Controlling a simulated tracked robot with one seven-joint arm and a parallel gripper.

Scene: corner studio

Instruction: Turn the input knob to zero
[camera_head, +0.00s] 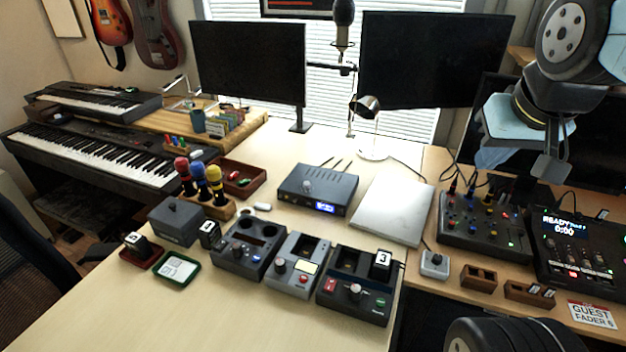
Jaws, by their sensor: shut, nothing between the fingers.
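Several knobs are in view, and no label that reads "input" is legible. A dark box with a lit blue display (318,190) stands on the desk with a light round knob (307,187) on it. A small grey box (434,264) with one knob (436,258) sits near the right-hand desk edge. The three front desk units also carry knobs, one of them a light knob (355,291) on the right unit. Where the knobs point is too small to tell. My gripper (549,166) is at the upper right, shut and empty, apart from all these.
A closed silver laptop-like slab (379,211) lies mid-desk beside a lamp (367,125). A mixer (484,224) and a recorder with a screen (577,245) stand on the right. Small wooden blocks (478,278) sit in front. The desk's front left is clear.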

